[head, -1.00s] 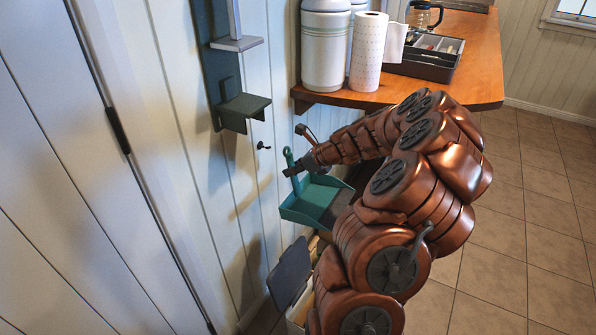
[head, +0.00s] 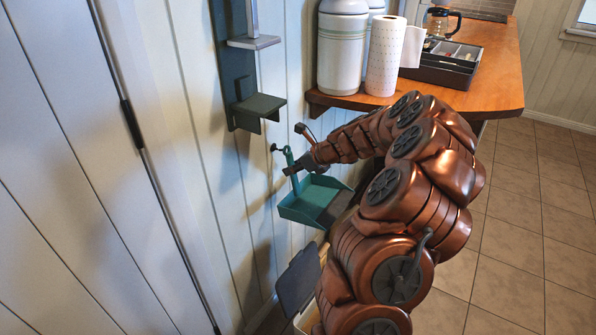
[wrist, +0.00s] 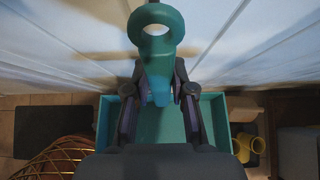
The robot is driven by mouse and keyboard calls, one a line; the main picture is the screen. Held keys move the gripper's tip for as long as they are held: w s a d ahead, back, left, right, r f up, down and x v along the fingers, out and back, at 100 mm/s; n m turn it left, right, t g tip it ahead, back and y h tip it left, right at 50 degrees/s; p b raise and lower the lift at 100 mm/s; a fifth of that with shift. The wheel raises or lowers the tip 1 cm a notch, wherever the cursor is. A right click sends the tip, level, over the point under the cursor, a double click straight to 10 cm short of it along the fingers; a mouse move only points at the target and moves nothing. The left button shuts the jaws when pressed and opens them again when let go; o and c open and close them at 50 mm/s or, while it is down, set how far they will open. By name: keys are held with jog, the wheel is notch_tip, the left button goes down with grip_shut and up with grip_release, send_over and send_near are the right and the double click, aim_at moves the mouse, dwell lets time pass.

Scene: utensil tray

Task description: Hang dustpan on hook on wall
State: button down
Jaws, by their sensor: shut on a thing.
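The teal dustpan (head: 300,208) hangs from my gripper (head: 291,170), its handle up and its pan below. My gripper is shut on the handle; the wrist view shows the fingers (wrist: 159,90) on both sides of it, below the ring (wrist: 136,27) at its top. The small dark hook (head: 274,148) is on the white plank wall. In the head view, the handle's top is just right of the hook, with a small gap between them. I cannot tell the depth between them. The hook is not clear in the wrist view.
A dark wall bracket with shelves (head: 256,106) is above and left of the hook. A wooden counter (head: 480,92) with a canister (head: 342,55), paper towel roll (head: 385,58) and utensil tray (head: 445,77) is at right. A dark panel (head: 298,277) is below the dustpan.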

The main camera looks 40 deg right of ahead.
jog(key=shift+w+a, duration=0.35)
jog(key=shift+w, duration=0.45)
jog(key=shift+w+a+f+p, duration=0.15)
jog(key=shift+w+f+p, duration=0.1)
jog(key=shift+w+p, duration=0.3)
jog(key=shift+f, duration=0.1)
jog(key=c, duration=0.9)
grip_release()
jog(key=shift+s, duration=0.1)
jog(key=v, duration=1.2)
